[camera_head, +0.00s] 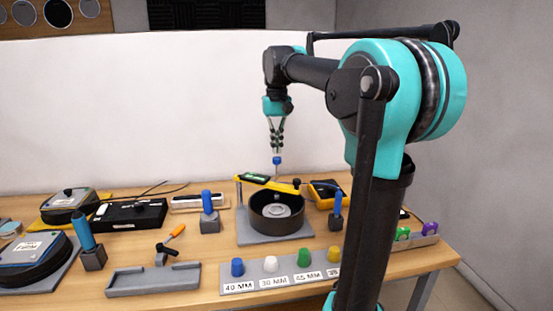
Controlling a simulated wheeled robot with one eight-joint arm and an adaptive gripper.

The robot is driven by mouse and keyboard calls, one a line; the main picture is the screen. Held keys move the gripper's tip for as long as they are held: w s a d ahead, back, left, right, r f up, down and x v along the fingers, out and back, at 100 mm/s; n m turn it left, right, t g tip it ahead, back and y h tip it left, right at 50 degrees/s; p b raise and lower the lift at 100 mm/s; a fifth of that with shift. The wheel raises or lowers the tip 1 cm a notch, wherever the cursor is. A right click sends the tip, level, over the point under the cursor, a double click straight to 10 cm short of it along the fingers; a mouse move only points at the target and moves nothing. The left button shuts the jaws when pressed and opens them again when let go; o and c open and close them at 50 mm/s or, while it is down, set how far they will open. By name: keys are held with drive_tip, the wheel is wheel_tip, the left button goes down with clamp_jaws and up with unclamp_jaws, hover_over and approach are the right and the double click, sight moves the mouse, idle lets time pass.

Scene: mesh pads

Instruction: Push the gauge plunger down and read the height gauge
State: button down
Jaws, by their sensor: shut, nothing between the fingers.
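The height gauge (254,178) is a yellow bridge with a dark display, set across a round dark pot on a grey base plate. The display is too small to read. The blue-topped plunger (277,161) stands upright above the bridge. My gripper (277,150) points straight down over the plunger, shut and empty, with its fingertips at or just above the blue top; I cannot tell whether they touch. A pale round piece (277,211) lies inside the dark pot (262,225).
A grey rack (288,284) with coloured knobs, labelled in MM, lies at the table's front. Blue-handled tools (208,206) stand left and right of the pot. A grey tray (150,281) and dark round devices (30,262) are at left. My arm hides part of the right side.

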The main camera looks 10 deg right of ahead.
sight(277, 158)
drive_tip(key=shift+f, duration=0.1)
idle(0.5)
drive_tip(key=shift+f, duration=3.45)
drive_tip(key=shift+r, duration=0.1)
drive_tip(key=shift+r, duration=4.4)
